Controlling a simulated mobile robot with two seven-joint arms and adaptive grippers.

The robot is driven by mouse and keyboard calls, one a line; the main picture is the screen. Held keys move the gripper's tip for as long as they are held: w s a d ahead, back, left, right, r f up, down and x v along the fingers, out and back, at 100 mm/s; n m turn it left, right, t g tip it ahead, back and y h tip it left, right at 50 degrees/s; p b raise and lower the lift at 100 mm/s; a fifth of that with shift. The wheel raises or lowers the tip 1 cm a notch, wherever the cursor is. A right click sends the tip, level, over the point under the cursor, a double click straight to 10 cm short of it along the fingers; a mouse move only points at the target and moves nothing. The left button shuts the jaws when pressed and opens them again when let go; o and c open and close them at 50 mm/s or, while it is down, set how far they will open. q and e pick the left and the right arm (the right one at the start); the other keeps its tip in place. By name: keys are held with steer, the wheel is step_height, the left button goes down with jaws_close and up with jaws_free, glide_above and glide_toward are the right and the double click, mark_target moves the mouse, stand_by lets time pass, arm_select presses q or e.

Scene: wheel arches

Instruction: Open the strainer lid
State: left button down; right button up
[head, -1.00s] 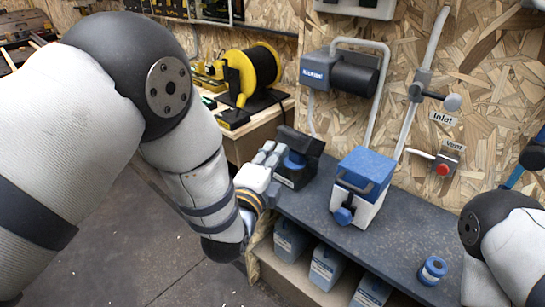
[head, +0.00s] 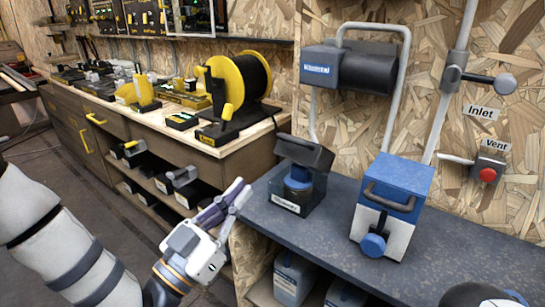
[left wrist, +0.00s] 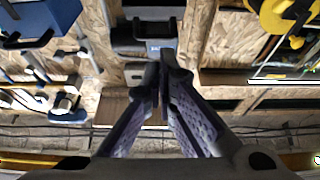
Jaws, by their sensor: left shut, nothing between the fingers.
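On the blue-grey bench (head: 450,255), a squat dark unit (head: 297,190) has a black top piece (head: 304,152) that sits tilted above a blue cylinder (head: 298,178). Right of it stands a white box with a blue top (head: 400,180), a dark handle and a blue knob (head: 373,244). No readable label tells me which one is the strainer. My left gripper (head: 241,192) is shut and empty, just left of the dark unit and apart from it. Its closed fingers (left wrist: 160,72) fill the middle of the left wrist view.
A dark cylindrical motor-like unit (head: 350,70) and grey pipes (head: 450,85) are on the chipboard wall. A yellow-and-black reel (head: 235,90) stands on the wooden workbench at left. Blue-grey containers (head: 293,280) stand under the bench. Floor shows at lower left.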

mark_target(302, 152)
arm_select(q)
steer(key=x, duration=1.1)
steer(key=shift+w+d, duration=0.25)
steer(key=shift+w, duration=0.05)
arm_select(e)
steer(key=shift+s+f, duration=0.1)
steer(key=shift+f, duration=0.05)
arm_select(q)
steer(key=shift+r, duration=0.15)
